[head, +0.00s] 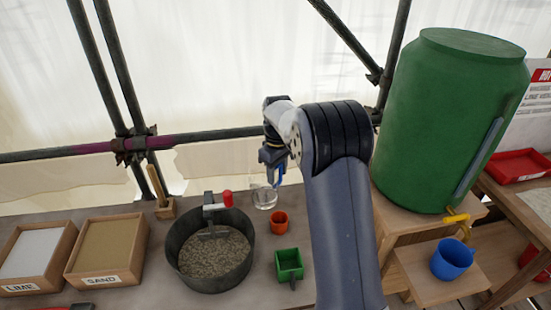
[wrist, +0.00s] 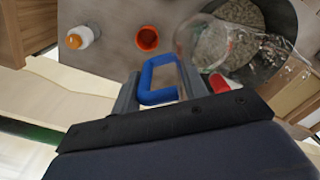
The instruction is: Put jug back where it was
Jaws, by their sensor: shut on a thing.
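The jug (head: 264,197) is clear, with a blue handle (wrist: 160,80). In the head view it is at the back of the bench, between the mixing tub and my arm. My gripper (head: 271,160) is shut on the blue handle, which sits between the two fingers in the wrist view. The clear body (wrist: 200,40) partly overlaps the tub there. I cannot tell whether the jug touches the bench or hangs just above it, nor whether it holds anything.
A dark tub (head: 175,255) of grey mix with a red-handled tool, an orange cup (head: 279,221) and a green box (head: 289,265) are close by. Lime (head: 35,252) and sand (head: 105,248) trays stand left. A green barrel (head: 450,120) and blue cup (head: 452,260) are right.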

